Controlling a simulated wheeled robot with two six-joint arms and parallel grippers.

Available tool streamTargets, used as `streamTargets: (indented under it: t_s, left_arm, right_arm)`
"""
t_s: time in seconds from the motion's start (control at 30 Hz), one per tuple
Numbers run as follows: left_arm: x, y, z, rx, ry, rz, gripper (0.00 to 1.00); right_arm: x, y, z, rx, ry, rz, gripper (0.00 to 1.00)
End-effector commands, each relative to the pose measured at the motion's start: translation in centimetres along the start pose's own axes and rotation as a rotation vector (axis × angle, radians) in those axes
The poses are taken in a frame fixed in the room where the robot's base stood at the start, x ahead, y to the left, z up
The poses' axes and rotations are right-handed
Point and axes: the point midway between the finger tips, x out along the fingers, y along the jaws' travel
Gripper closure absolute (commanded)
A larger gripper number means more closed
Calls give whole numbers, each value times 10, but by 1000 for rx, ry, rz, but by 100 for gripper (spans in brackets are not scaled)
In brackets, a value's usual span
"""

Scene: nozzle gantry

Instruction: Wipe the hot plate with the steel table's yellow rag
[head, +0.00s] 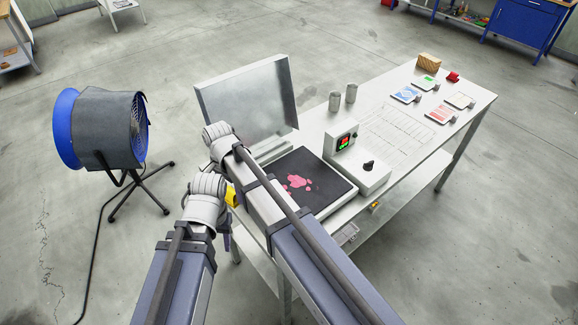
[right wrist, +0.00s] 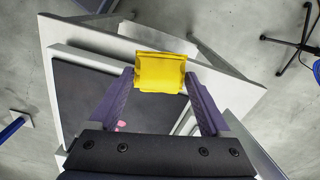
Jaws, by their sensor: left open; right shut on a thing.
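The yellow rag (right wrist: 160,70) is pinched between the fingertips of my right gripper (right wrist: 160,82), seen in the right wrist view above the table's corner, beside the hot plate. Part of the rag (head: 231,196) shows in the head view between my two arms; the right gripper's fingers are hidden there. The hot plate (head: 325,189) has a dark top with pink stains; its left part is behind my right arm. It also shows in the right wrist view (right wrist: 85,100), with a little pink visible. My left gripper (head: 228,228) is open, mostly hidden below its wrist, left of the table.
The steel table (head: 388,128) carries an upright metal panel (head: 250,98), a control box (head: 341,138), two metal cylinders (head: 343,97), several cards and a wooden block (head: 429,62). A blue-and-grey fan (head: 105,125) stands on the floor at left.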

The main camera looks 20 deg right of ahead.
Motion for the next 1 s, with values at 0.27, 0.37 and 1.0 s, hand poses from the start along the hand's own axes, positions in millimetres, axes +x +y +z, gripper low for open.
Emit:
streamTargets:
  t_s: [0.27,0.37,1.0]
  left_arm:
    - [-14,-1,1,1,0,0,50]
    - [-21,-2,1,1,0,0,50]
    - [-36,-3,2,2,0,0,50]
  right_arm:
    - [-14,40,-67,74,0,0,63]
    - [-21,69,-106,117,0,0,63]
    - [-36,163,-199,232,0,0,63]
